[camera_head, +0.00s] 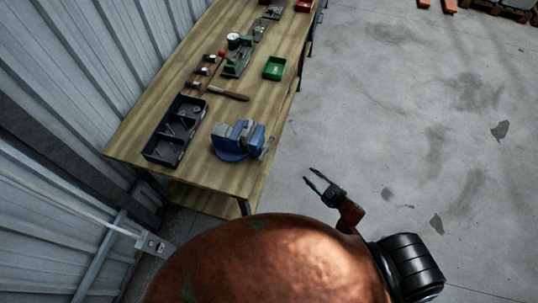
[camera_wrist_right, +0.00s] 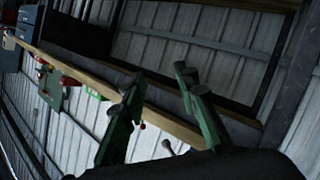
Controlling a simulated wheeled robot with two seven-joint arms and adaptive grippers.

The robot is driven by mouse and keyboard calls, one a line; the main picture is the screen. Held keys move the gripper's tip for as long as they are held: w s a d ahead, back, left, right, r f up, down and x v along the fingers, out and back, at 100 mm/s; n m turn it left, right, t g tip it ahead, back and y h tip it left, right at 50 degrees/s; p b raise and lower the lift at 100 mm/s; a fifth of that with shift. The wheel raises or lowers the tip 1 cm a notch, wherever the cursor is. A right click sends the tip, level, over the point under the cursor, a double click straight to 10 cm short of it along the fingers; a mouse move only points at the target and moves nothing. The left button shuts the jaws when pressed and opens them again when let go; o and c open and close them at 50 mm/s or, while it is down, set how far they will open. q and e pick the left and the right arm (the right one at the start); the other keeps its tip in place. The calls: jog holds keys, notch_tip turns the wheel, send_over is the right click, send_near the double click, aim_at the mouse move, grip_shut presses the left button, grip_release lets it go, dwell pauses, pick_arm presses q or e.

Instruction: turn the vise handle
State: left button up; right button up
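The blue vise (camera_head: 230,142) is fixed near the front right corner of the wooden workbench. Its thin grey handle (camera_head: 267,148) is at its right side, by the bench edge. My right gripper (camera_head: 312,176) is open and empty, over the floor to the right of the bench, apart from the handle. In the right wrist view, the two dark green fingers of the gripper (camera_wrist_right: 158,82) are spread with nothing held between them. A small rounded knob shows low between them; I cannot tell whether it belongs to the handle. My left gripper is not in view.
The workbench (camera_head: 188,185) stands along a corrugated metal wall (camera_head: 100,50). A black compartment tray (camera_head: 163,158), a wooden-handled tool (camera_head: 229,94), a green bin (camera_head: 275,68) and a green device (camera_head: 238,62) lie on it. The concrete floor (camera_head: 400,110) to the right is open.

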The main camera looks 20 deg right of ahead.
jog(key=w+a+r+n+y, duration=0.1)
jog(key=a+r+n+y, duration=0.25)
jog(key=r, duration=0.45)
jog(key=w+a+r+n+y, duration=0.1)
jog(key=a+r+n+y, duration=0.25)
jog(key=r, duration=0.45)
jog(key=n+g+y, duration=0.3)
jog(key=n, duration=0.2)
send_near(267, 148)
jog(key=s+a, duration=0.2)
jog(key=s, duration=0.1)
jog(key=r+p+x, duration=0.1)
jog(key=x, duration=0.7)
jog(key=shift+s+n+g, duration=0.15)
jog(key=shift+n+g, duration=0.15)
jog(key=shift+n, duration=0.1)
jog(key=shift+r, duration=0.15)
jog(key=c, duration=0.4)
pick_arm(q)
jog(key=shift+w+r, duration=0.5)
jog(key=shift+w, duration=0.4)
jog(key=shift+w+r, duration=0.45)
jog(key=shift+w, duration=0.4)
pick_arm(e)
grip_shut()
